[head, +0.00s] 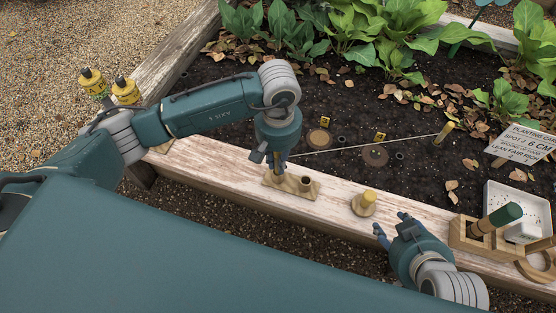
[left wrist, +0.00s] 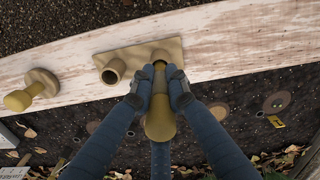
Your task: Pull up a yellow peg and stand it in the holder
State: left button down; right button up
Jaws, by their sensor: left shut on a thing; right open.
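My left gripper (head: 277,158) is shut on a yellow peg, directly over the wooden holder (head: 270,181) on the bed's front board. In the left wrist view the fingers (left wrist: 160,85) close around the peg (left wrist: 160,122), and its far end meets the holder (left wrist: 140,55) beside an empty round socket (left wrist: 113,70). I cannot tell how deep the peg sits. A second yellow peg (head: 444,132) stands in the soil at the right, with a pale string (head: 370,145) running from it toward the left gripper. My right gripper (head: 389,221) is open and empty by the board.
A yellow-topped wooden knob on a round base (head: 367,202) stands between holder and right gripper. A wooden box with a green-handled tool (head: 497,218), a white tray (head: 535,205) and a sign (head: 522,142) are at right. Two round discs (head: 374,155) lie on the soil.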

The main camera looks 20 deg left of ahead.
dwell(0.5)
pick_arm(q)
jog(key=c, duration=1.6)
grip_release()
notch_tip(320, 180, up, 12)
